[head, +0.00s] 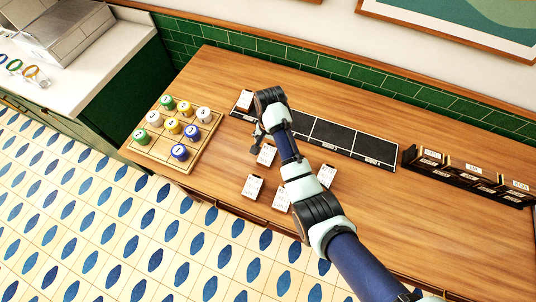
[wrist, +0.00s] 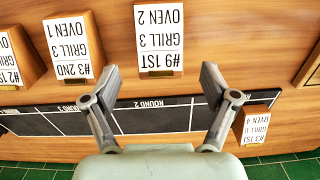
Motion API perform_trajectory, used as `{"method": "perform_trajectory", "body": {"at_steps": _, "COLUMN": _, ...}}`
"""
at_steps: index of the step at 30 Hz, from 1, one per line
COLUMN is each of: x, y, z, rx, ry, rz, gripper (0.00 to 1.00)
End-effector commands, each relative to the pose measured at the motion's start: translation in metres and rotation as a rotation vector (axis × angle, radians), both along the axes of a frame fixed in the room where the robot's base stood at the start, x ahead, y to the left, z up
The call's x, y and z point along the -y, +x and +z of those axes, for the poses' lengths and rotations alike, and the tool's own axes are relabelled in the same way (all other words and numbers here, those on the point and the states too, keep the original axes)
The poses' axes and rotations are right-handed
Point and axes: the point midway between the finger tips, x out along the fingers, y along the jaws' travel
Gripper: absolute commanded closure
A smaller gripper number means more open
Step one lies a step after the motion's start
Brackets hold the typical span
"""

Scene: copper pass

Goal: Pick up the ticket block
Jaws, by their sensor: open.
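Several ticket blocks, wooden with white printed faces, lie on the wooden counter. One ticket block (wrist: 159,40), with a grill line and an oven line, lies between and just beyond my fingertips in the wrist view; in the head view a ticket block (head: 266,155) lies just below my gripper (head: 259,138). My gripper (wrist: 157,76) is open and empty, its fingers on either side of that block's near end. Other ticket blocks (wrist: 73,45) and (wrist: 8,60) lie to its left in the wrist view. Another ticket block (wrist: 256,126) stands on the black board's end slot (head: 244,100).
The black slotted board (head: 333,136) runs along the back, its other slots bare. A wooden tray (head: 160,152) of numbered coloured pieces sits at left. A dark rack (head: 462,178) with cards stands at right. More ticket blocks (head: 252,187) lie near the front edge. Green tiles line the wall.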

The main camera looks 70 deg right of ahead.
Motion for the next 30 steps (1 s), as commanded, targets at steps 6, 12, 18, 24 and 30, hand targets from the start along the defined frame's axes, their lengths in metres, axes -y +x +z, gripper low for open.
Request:
{"method": "perform_trajectory", "body": {"at_steps": 6, "x": -0.001, "y": 0.000, "z": -0.018, "rx": -0.001, "ry": 0.001, "rz": 0.002, "gripper": 0.15}}
{"method": "perform_trajectory", "body": {"at_steps": 12, "x": -0.002, "y": 0.000, "z": -0.053, "rx": -0.001, "ry": 0.001, "rz": 0.003, "gripper": 0.15}}
{"method": "perform_trajectory", "body": {"at_steps": 18, "x": -0.002, "y": 0.000, "z": -0.058, "rx": 0.001, "ry": -0.001, "rz": 0.003, "gripper": 0.15}}
{"method": "perform_trajectory", "body": {"at_steps": 24, "x": -0.002, "y": 0.000, "z": -0.058, "rx": 0.001, "ry": -0.001, "rz": 0.003, "gripper": 0.33}}
{"method": "perform_trajectory", "body": {"at_steps": 30, "x": -0.002, "y": 0.000, "z": -0.058, "rx": 0.001, "ry": -0.001, "rz": 0.003, "gripper": 0.66}}
